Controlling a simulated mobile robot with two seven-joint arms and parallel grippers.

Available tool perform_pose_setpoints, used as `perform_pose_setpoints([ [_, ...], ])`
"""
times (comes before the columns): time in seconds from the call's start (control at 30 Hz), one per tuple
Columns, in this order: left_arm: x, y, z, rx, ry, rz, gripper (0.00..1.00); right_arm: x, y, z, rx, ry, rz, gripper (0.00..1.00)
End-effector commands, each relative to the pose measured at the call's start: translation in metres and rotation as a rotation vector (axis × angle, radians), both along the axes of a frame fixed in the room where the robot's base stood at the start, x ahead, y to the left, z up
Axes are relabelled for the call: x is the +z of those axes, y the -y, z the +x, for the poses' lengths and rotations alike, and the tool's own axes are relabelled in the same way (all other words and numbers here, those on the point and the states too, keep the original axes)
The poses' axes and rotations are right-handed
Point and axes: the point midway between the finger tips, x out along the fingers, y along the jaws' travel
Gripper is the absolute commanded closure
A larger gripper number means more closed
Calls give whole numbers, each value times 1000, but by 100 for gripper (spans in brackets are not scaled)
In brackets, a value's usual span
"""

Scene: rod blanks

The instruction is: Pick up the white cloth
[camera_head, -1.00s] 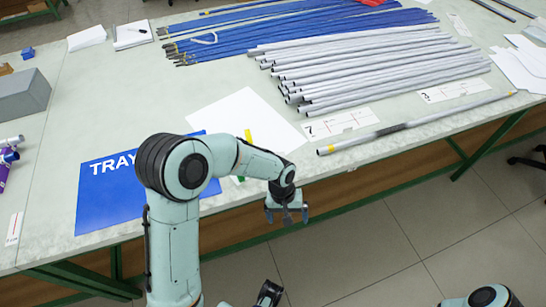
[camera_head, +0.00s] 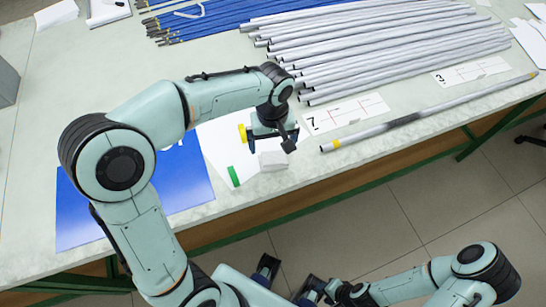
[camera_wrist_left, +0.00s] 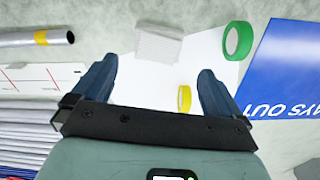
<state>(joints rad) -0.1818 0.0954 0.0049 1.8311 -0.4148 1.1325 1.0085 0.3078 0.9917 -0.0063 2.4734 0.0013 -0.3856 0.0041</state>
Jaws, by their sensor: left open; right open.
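The white cloth (camera_head: 272,160) lies near the table's front edge, small and folded-looking. It also shows in the left wrist view (camera_wrist_left: 157,47), just beyond the fingers at the edge of a white sheet. My left gripper (camera_head: 271,142) is open and points down above the table, close to the cloth and on its far side in the head view. My right gripper (camera_head: 289,280) is open and empty, low in front of the table.
A green tape roll (camera_head: 233,177) and a yellow tape roll (camera_head: 242,133) lie near the cloth. A blue tray sheet (camera_head: 180,185) is at left, partly behind my arm. Grey rods (camera_head: 380,45) and a single rod (camera_head: 430,112) lie to the right, with number cards (camera_head: 345,113).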

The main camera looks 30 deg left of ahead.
Motion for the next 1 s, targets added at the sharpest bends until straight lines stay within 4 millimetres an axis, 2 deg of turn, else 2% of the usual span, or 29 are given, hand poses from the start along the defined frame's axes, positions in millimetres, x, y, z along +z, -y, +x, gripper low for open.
perform_pose_setpoints([
  [0.03, -12, 0, -1, 0, -6, 1, 0, -3, 0, -1, 0, -1, 0, 57],
  [0.1, -24, 0, -1, 0, -4, 0, 0, -4, 0, -1, 1, -2, 1, 57],
  [0.37, -44, -1, 1, 0, -1, 0, 0, -6, 0, -2, 1, -2, 1, 57],
  [0.63, -83, -1, 4, -1, -4, 0, 0, -10, 0, -3, 1, -3, 0, 57],
  [0.77, -92, -1, 4, -1, -1, 0, 0, -11, 0, -3, 1, -3, 0, 57],
  [0.97, -92, -1, 4, -1, 0, 0, 0, -10, 0, -3, 1, -3, 0, 57],
  [1.0, -92, -1, 4, -1, 0, 0, 3, -10, 0, -3, 1, -3, 0, 57],
])
